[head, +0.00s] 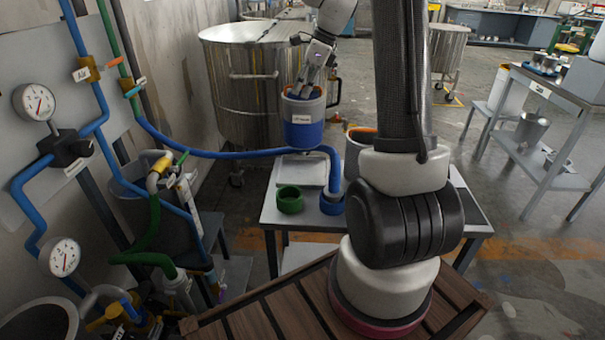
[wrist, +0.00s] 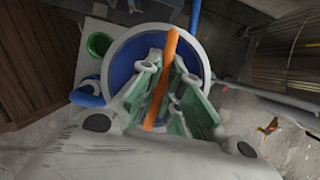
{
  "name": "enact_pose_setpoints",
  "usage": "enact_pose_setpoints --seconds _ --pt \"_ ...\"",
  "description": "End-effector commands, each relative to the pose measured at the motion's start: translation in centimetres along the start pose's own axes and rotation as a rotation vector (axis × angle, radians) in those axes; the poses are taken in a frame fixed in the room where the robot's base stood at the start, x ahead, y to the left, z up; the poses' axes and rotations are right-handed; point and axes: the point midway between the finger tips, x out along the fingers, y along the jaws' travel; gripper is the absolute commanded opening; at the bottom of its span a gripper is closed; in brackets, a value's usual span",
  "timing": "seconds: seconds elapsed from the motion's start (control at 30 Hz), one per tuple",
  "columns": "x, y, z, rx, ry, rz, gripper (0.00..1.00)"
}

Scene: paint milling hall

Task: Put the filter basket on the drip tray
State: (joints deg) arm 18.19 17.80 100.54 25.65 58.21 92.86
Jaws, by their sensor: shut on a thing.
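The filter basket (head: 303,133) is a blue and whitish-grey cup with a white label and an orange handle bar. My gripper (head: 304,91) is shut on that handle from above. In the wrist view the orange handle (wrist: 168,55) runs between the green-padded fingers of my gripper (wrist: 165,78), over the blue inside of the basket (wrist: 128,54). The basket hangs about upright. The drip tray (head: 301,176) is a flat pale tray on the small grey table, just below the basket in the head view. The gap between them is hard to judge.
A green ring (head: 290,199) and a blue ring (head: 332,205) stand at the table's front, near the tray. A thick blue hose (head: 235,154) runs past the tray's back to the blue ring. A container with an orange top (head: 356,150) is partly hidden behind my arm. A steel vat (head: 235,80) stands behind.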

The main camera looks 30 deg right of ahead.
Motion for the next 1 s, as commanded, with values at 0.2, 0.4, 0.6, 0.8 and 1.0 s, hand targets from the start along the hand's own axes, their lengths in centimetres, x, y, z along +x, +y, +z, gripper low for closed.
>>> enact_pose_setpoints --seconds 0.2,0.4,0.6,0.8,1.0 --pt "2.4 0.0 -1.0 0.001 0.0 -0.001 0.0" --pt "5.9 0.0 -2.4 0.003 0.0 0.002 0.0" --pt "8.1 -0.1 -3.3 0.001 -0.001 -0.002 0.0" --pt "10.2 -0.1 -4.2 0.001 0.0 0.0 0.0" --pt "11.7 -0.1 -4.8 -0.001 -0.001 -0.003 0.0"
